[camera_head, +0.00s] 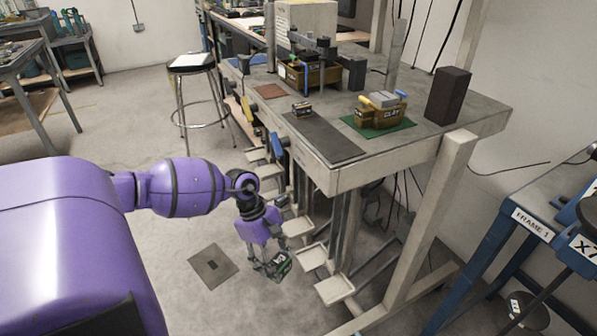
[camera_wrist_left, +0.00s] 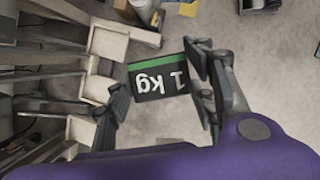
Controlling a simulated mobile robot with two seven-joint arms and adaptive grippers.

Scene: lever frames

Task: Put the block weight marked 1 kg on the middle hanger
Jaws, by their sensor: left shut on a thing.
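The block weight (camera_head: 279,265) is dark with a green band, and its 1 kg label reads upside down in the left wrist view (camera_wrist_left: 160,82). My left gripper (camera_head: 275,266) is shut on it and holds it in the air, low beside the bench. Several pale hangers with flat square trays hang in a row under the bench edge, including a nearer one (camera_head: 334,289), one further back (camera_head: 312,256) and another (camera_head: 297,226). The block is left of these trays, apart from them. Hanger trays also show left of the block in the left wrist view (camera_wrist_left: 108,42). Which hanger is the middle one I cannot tell.
The workbench (camera_head: 400,155) stands above the hangers and carries a clay tub (camera_head: 378,115) and a dark brick-like block (camera_head: 447,95). A stool (camera_head: 191,62) stands behind. A blue stand marked FRAME 1 (camera_head: 533,224) is at right. The floor left of the hangers has a flat plate (camera_head: 213,266).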

